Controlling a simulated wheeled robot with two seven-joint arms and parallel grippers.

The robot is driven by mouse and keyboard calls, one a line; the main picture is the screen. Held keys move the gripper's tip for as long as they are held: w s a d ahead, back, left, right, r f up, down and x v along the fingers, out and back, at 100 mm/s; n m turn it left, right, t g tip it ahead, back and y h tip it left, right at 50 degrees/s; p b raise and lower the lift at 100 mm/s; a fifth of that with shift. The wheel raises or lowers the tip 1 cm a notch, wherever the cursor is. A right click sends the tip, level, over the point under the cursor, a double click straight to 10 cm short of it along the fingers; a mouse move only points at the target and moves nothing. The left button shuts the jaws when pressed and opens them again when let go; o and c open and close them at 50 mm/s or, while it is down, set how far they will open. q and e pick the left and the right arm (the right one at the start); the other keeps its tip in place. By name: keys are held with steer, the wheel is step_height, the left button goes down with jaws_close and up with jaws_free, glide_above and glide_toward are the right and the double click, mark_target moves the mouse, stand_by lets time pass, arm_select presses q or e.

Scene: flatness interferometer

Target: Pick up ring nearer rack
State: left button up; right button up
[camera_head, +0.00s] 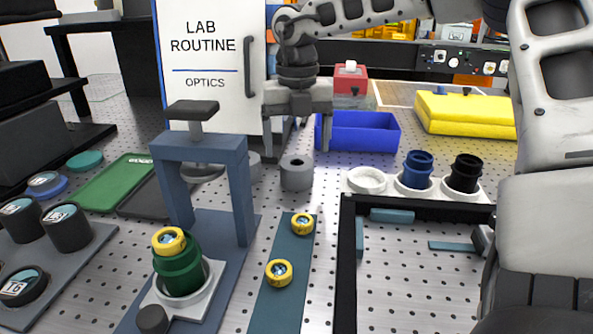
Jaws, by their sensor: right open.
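Two yellow rings with glassy centres lie on a teal strip: a far ring (302,224) and a near ring (279,272). A third yellow ring (169,241) sits on top of a green cylinder (179,270) in a white base. A white holder row (367,181) at the right carries a blue cup (416,170) and a black cup (464,173); I cannot tell whether this is the rack. Of the two strip rings, the far one is closer to it. My right gripper (297,148) points down, open and empty, beyond both strip rings. My left gripper is out of view.
A grey holed cylinder (296,174) stands just below my right gripper. A blue-grey press frame (240,185) rises left of the strip. A grey tray (75,262) with black labelled cylinders lies at left. A blue bin (360,133) and black frame (345,270) are at right.

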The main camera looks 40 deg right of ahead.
mark_target(298, 168)
steer(key=shift+s+a+f, duration=0.1)
steer(key=shift+s+f, duration=0.05)
steer(key=shift+f, duration=2.85)
steer(key=c, duration=1.1)
